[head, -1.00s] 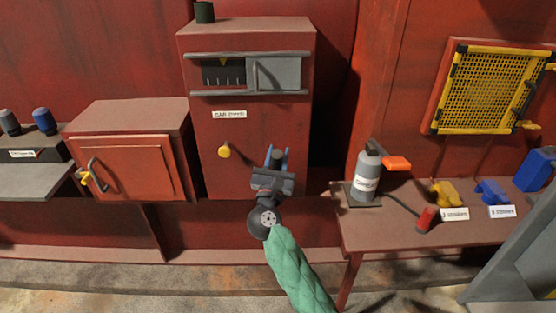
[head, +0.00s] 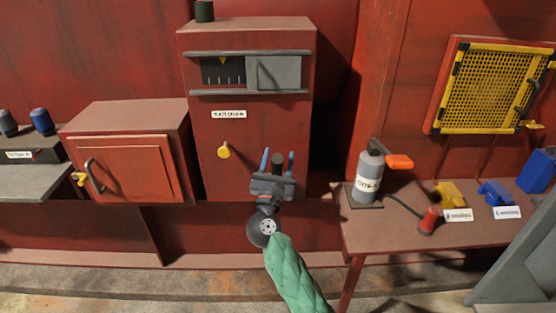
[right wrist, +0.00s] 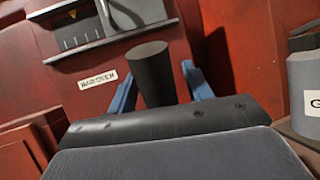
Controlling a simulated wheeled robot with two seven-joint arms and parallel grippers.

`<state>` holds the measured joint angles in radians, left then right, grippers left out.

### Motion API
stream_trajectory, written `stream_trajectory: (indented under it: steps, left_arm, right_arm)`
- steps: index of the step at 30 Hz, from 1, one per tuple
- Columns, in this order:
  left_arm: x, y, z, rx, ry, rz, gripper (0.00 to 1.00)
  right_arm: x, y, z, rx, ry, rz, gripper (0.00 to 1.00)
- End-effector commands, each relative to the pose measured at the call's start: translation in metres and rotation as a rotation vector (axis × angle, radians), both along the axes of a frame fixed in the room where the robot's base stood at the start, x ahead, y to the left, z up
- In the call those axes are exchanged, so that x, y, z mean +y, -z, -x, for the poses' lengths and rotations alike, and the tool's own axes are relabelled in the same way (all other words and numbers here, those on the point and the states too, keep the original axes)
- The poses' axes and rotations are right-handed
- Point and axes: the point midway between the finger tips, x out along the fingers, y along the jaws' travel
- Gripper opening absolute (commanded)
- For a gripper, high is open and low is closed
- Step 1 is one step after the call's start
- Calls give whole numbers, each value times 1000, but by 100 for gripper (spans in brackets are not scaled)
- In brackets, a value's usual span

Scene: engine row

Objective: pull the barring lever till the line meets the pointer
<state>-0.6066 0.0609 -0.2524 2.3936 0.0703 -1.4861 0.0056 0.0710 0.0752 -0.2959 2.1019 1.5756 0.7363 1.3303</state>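The black lever grip (head: 277,159), seemingly the barring lever's handle, stands upright in front of the cabinet's right side. My right gripper (head: 278,163) is open, with its blue fingers on either side of the grip. The right wrist view shows the grip (right wrist: 152,75) between the spread fingers, with a clear gap on the right. The lever's lower part is hidden. A yellow pointer (head: 222,60) sits at the top of the cabinet window, above a dark scale (head: 222,76) with several pale marks. Which mark is the line is too small to tell. My left gripper is out of view.
The red cabinet (head: 260,150) has a yellow knob (head: 223,152) and a grey window cover (head: 280,73). A red-doored box (head: 130,168) stands left. A table (head: 400,235) at right holds a grey bottle (head: 369,174) and coloured valves. Open space lies right of the cabinet.

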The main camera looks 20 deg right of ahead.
Motion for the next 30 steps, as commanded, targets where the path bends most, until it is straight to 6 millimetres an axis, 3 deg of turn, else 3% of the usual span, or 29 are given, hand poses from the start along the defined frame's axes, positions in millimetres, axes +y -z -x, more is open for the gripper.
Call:
stream_trajectory:
  steps: [5,19,30]
  left_arm:
    - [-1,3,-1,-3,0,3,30]
    - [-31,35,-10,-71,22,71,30]
    - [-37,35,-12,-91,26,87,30]
  right_arm:
    - [2,4,4,1,0,0,50]
    - [30,34,53,1,-1,0,50]
    - [33,36,61,0,0,0,50]
